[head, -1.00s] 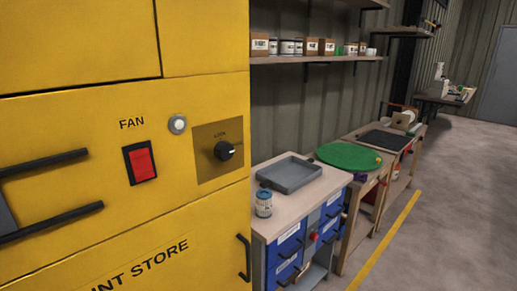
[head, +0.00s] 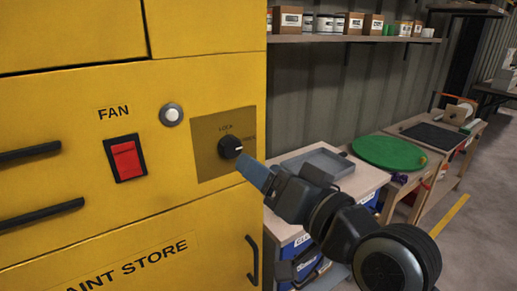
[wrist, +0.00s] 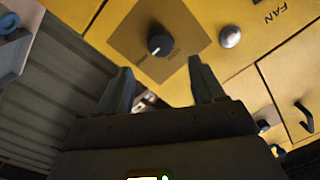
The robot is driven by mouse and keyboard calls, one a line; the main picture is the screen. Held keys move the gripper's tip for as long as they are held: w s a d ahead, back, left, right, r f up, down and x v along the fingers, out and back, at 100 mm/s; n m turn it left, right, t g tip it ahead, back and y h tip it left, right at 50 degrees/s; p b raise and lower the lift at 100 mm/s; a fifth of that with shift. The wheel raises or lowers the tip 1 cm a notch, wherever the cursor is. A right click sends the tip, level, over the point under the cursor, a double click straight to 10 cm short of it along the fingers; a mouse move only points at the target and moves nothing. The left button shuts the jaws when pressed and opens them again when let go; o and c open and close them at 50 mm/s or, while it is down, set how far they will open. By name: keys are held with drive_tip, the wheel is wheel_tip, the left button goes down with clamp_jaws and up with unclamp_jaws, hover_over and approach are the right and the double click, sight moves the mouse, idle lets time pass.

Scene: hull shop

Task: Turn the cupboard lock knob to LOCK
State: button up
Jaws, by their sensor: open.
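The black lock knob (head: 230,146) sits on a brown plate (head: 210,166) at the right of the yellow cupboard front (head: 90,215). LOCK is printed above it, and a second label to its right is too small to read surely. The knob's white mark points right, away from LOCK. My gripper (head: 250,170) is just right of and below the knob in the head view, apparently close to it. In the wrist view my gripper (wrist: 163,78) is open and empty, its two fingers apart, with the knob (wrist: 160,45) beyond and between the tips, apparently not touched.
A red FAN switch (head: 126,158) and a round grey button (head: 171,114) are left of the plate. A black handle (head: 252,260) stands out below. Right of the cupboard are a bench with a grey tray (head: 320,160) and a shelf (head: 345,38) of cans and boxes.

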sight(235, 149)
drive_tip(key=p+x, duration=0.1)
drive_tip(key=x, duration=0.7)
drive_tip(key=shift+r, duration=0.15)
drive_tip(key=shift+c, duration=0.2)
drive_tip(key=shift+d, duration=0.1)
drive_tip(key=c, duration=1)
